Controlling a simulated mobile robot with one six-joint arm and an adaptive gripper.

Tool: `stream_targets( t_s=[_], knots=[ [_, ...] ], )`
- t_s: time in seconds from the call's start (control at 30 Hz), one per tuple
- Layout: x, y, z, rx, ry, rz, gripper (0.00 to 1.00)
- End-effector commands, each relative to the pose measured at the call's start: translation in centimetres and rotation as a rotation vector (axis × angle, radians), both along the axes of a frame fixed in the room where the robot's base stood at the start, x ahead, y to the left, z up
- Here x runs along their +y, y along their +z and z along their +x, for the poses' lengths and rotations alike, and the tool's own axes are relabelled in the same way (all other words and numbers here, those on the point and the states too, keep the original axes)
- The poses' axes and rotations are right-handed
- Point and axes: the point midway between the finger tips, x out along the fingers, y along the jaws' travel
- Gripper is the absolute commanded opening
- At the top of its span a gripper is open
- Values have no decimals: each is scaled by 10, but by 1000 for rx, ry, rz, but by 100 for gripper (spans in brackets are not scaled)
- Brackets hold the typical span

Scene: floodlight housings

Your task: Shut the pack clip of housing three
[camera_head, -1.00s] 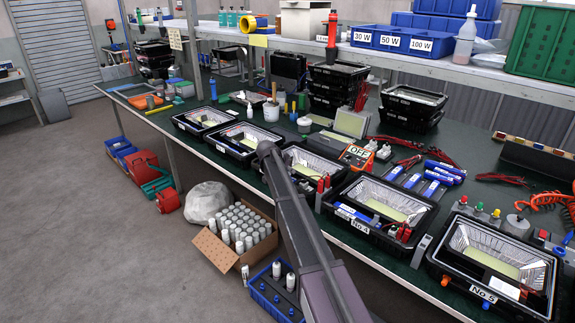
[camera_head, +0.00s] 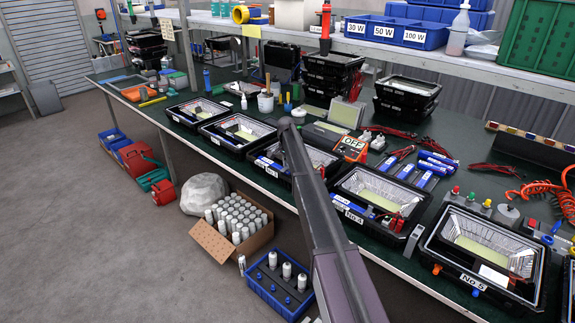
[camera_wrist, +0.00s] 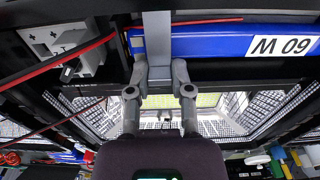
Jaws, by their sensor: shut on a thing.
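Housing three (camera_head: 322,157) is a black-framed floodlight body with a bright reflector, third in the row; my arm covers part of it in the head view. In the wrist view its reflector (camera_wrist: 215,125) lies behind my fingers. A blue pack marked 60 W (camera_wrist: 225,42) lies across the housing. A flat grey clip (camera_wrist: 157,40) crosses the pack near its left end. My gripper (camera_wrist: 160,80) is shut on the clip, with its fingertips at the clip's lower end. Whether the clip is latched cannot be told. My gripper is hidden in the head view.
Grey terminal blocks (camera_wrist: 68,45) with red and black leads sit left of the pack. Housing four (camera_head: 372,195) stands right of housing three and housing two (camera_head: 238,131) left. A multimeter (camera_head: 351,148) and loose blue packs (camera_head: 437,165) lie behind on the green bench.

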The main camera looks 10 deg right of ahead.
Motion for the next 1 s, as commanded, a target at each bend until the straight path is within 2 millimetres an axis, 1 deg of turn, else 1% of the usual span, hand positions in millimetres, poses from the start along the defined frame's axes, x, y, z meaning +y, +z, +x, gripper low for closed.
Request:
stream_targets(
  t_s=[0.4,0.43,0.47,0.5,0.53,1.0],
  knots=[
    [0,-1,-1,6,0,6,0],
    [0,-1,-1,6,0,6,37],
    [0,-1,-1,6,0,6,46],
    [0,-1,-1,6,0,6,58],
    [0,0,-1,6,0,6,63],
    [0,0,-1,-1,0,-1,63]
  ],
)
